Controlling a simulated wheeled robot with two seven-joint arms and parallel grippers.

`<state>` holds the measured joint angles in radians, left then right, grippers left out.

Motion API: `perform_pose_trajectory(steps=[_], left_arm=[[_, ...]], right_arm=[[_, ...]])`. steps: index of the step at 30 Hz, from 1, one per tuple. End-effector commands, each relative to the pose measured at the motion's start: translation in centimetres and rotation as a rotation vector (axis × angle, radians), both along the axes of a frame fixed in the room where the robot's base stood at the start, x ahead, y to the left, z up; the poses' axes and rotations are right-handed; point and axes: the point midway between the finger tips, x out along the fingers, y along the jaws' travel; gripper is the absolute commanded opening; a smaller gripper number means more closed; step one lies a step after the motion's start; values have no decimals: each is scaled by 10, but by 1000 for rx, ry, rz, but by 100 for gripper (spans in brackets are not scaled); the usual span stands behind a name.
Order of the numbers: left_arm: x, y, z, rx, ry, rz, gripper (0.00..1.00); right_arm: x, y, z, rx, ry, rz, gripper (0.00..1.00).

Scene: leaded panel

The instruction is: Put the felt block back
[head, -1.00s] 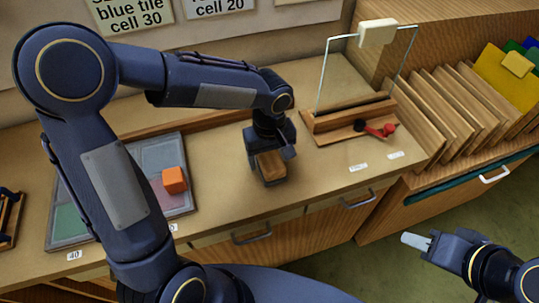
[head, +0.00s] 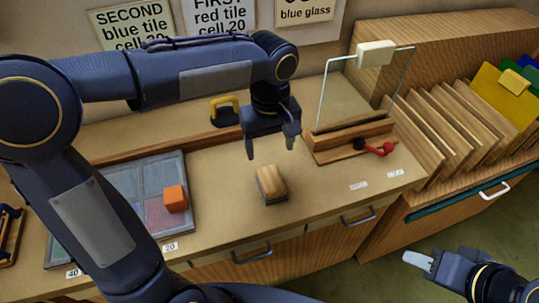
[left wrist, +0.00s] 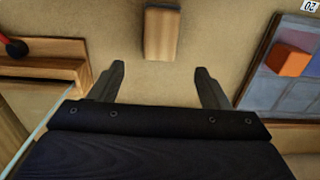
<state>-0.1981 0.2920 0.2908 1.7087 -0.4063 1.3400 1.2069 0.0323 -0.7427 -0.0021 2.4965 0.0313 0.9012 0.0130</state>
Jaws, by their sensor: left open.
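The felt block (head: 271,184), a wooden block with a dark base, sits on the bench top between the tiled panel and the wooden stand. It also shows in the left wrist view (left wrist: 161,33), at the top centre. My left gripper (head: 270,152) is open and empty, above and behind the block and apart from it. In the left wrist view its two fingers (left wrist: 160,85) are spread, with bare bench between them. My right gripper (head: 418,259) is at the lower right, over the floor, with a pale piece at its tip; its jaw state is unclear.
The leaded panel tray (head: 183,158) with an orange block (head: 175,198) lies left. A wooden stand (head: 350,140) holds an upright glass pane with a pale block on top; a red-handled tool (head: 376,148) lies there. A yellow-handled item (head: 224,110) is behind. Slotted boards (head: 450,115) stand right.

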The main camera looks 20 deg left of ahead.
Motion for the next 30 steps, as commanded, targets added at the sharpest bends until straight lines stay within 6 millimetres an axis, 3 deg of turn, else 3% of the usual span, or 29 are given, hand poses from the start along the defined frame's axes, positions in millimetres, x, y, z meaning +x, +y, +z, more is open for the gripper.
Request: perform_pose_trajectory(steps=[7,11,21,30], left_arm=[[-2,2,7,-3,-2,-4,71],[-15,17,11,-28,-26,-38,71],[-101,78,8,-170,-233,-247,71],[-160,88,-17,-219,-482,-389,71]], right_arm=[[0,0,0,0,0,0,36],[0,0,0,0,0,0,36],[0,0,0,0,0,0,36],[0,0,0,0,0,0,36]])
